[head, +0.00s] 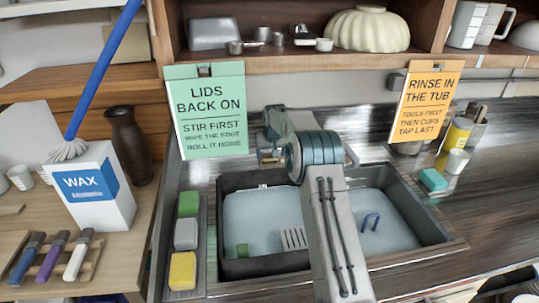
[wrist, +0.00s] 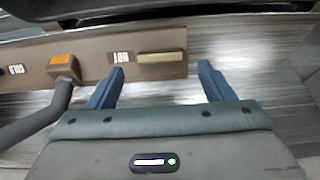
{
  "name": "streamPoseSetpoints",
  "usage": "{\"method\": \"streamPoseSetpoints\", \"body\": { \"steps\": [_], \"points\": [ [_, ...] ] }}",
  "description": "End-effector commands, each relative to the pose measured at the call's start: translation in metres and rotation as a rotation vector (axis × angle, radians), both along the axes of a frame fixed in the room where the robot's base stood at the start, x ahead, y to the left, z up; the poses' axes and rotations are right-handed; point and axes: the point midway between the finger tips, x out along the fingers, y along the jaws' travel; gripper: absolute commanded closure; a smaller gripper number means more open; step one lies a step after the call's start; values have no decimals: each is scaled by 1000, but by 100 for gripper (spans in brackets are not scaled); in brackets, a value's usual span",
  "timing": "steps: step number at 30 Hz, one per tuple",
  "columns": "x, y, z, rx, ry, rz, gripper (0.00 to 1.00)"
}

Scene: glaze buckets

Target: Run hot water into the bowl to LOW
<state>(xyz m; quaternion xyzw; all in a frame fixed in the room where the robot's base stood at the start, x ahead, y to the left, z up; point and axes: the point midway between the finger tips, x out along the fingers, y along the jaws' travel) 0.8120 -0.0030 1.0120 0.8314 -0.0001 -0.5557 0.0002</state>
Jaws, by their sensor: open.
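In the wrist view a brown tap panel (wrist: 95,62) carries a HOT label (wrist: 121,57) and a COLD label (wrist: 15,70), both upside down. A beige lever (wrist: 163,57) lies beside the HOT label. A grey spout (wrist: 42,118) curves from a block with an orange square (wrist: 62,61). My gripper (wrist: 162,70) is open and empty, its blue fingertips either side of the lever; contact is unclear. In the head view the sink (head: 446,236) has a left basin and a right basin, both holding pale water. My arm hides part of both and the tap. No LOW mark is legible.
Left of the sink, a tray holds green, grey and yellow sponges (head: 183,270). A cream fluted bowl (head: 368,28) sits on the shelf. A teal block (head: 432,180) is right of the sink.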

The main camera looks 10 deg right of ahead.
Motion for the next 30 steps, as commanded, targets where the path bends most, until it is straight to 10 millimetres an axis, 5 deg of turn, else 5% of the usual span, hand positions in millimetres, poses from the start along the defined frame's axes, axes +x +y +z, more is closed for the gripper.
{"method": "streamPoseSetpoints", "body": {
  "steps": [9,19,20,24,30],
  "points": [
    [12,0,-29,1,0,0,25],
    [13,0,-32,0,-1,0,25],
    [13,0,-32,0,-1,0,28],
    [13,0,-32,0,-1,0,67],
    [13,1,-33,-10,-1,14,70]
  ]
}}
